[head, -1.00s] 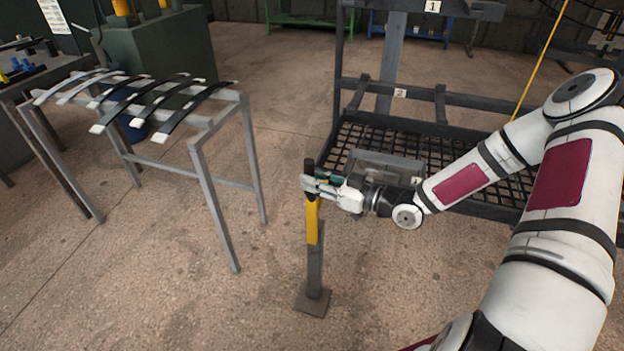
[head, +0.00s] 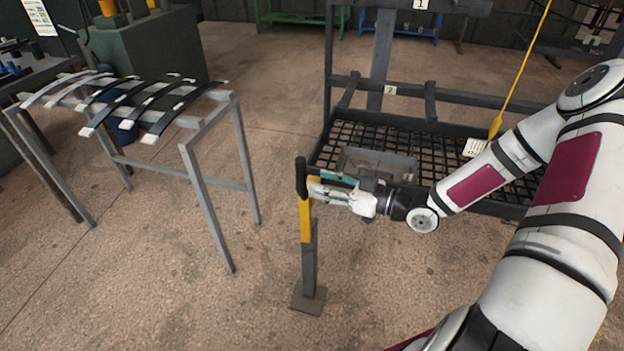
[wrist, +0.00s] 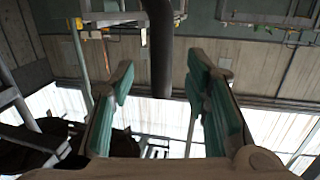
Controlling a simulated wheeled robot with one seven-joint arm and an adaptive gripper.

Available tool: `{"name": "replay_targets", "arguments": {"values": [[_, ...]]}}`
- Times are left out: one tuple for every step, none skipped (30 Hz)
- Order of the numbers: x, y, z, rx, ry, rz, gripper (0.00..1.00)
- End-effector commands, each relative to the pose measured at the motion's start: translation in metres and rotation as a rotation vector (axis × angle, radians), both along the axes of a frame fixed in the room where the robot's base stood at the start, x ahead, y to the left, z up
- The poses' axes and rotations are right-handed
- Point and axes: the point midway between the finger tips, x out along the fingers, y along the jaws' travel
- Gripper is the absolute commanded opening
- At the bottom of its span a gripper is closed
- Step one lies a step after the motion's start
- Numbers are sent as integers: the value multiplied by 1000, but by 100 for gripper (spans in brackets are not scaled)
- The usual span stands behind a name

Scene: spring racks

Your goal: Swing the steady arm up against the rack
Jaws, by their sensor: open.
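The upright arm, which I take to be the steady arm (head: 306,226), has a black grip, a yellow upper part and a grey lower post on a flat foot plate. It stands upright in front of the rack (head: 430,127). My gripper (head: 314,188) is open beside the upper yellow part, just below the black grip, on its right side. In the wrist view, the black grip (wrist: 161,50) shows beyond and between the two green-padded fingers (wrist: 165,95), with nothing held. Whether a fingertip touches the arm cannot be told.
The rack has a mesh shelf with a grey bin (head: 377,163). A yellow cord with a pendant (head: 495,128) hangs at the rack's right. A grey stand (head: 205,150) with several curved leaf springs is at left. The floor between stand and upright arm is clear.

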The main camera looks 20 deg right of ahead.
Motion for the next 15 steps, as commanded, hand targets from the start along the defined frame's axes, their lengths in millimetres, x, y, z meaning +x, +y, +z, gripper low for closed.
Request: {"name": "replay_targets", "arguments": {"values": [[-8,-9,1,-2,1,-3,43],[-13,-14,1,-2,1,-4,43],[-19,-19,2,-3,1,-4,43],[-23,-23,2,-2,2,-4,43],[-27,-27,3,-2,1,-4,43],[-33,-32,3,-2,1,-5,43],[-36,-35,3,-2,1,-3,43],[-40,-37,4,-2,1,-3,43],[-44,-41,4,-2,1,-3,43],[-46,-44,4,-1,1,-3,43],[-48,-46,4,0,1,-3,43],[-51,-48,5,0,1,-2,43],[-52,-49,5,0,1,-1,43],[-54,-50,5,-1,2,-2,43],[-55,-51,5,-1,2,-2,43]]}}
